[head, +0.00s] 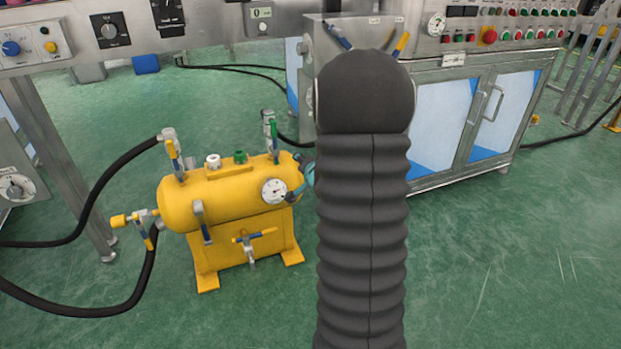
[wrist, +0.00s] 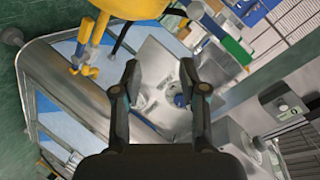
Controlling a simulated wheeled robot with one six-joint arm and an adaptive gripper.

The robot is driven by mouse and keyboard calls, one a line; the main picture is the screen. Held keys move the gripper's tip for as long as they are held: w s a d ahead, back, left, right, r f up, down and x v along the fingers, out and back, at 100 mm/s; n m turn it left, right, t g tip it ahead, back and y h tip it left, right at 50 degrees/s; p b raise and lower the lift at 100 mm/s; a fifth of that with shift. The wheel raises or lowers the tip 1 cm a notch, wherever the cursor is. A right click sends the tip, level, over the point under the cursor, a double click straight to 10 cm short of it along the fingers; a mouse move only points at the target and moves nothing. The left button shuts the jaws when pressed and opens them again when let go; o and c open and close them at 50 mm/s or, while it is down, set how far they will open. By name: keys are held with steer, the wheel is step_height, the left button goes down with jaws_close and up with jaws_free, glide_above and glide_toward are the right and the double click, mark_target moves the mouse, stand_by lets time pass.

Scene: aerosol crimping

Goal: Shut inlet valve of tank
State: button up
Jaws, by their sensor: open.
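The yellow tank (head: 225,197) stands on the green floor, left of my arm in the head view. It has several lever valves: one at the upper left (head: 173,155) with a hose, one at the left end (head: 150,237), one on the front (head: 203,222), one low on the front (head: 255,238) and one at the top right (head: 272,135). No label shows which is the inlet valve. In the wrist view, part of the yellow tank (wrist: 128,10) shows at the top. My gripper (wrist: 160,78) is open, with nothing between its fingers. My arm hides the gripper in the head view.
Black hoses (head: 95,200) run left from the tank. A metal cabinet (head: 475,110) with blue-and-white doors and a button panel stands at the back right. A metal table leg (head: 65,160) stands left of the tank. The floor (head: 500,270) at the right front is clear.

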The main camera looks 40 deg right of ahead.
steer(key=s+d+f+m+t+b, duration=0.2)
steer(key=d+f+m, duration=0.25)
steer(key=f, duration=0.45)
steer(key=s+d+f+m+t+b, duration=0.1)
steer(key=s+d+f+m+t, duration=0.15)
steer(key=d+f, duration=0.4)
steer(key=x, duration=0.4)
steer(key=f+b+x, duration=0.1)
steer(key=x, duration=0.4)
steer(key=a+f+x, duration=0.1)
steer(key=x, duration=0.3)
steer(key=shift+w+d, duration=0.1)
steer(key=shift+w, duration=0.4)
jaws_close()
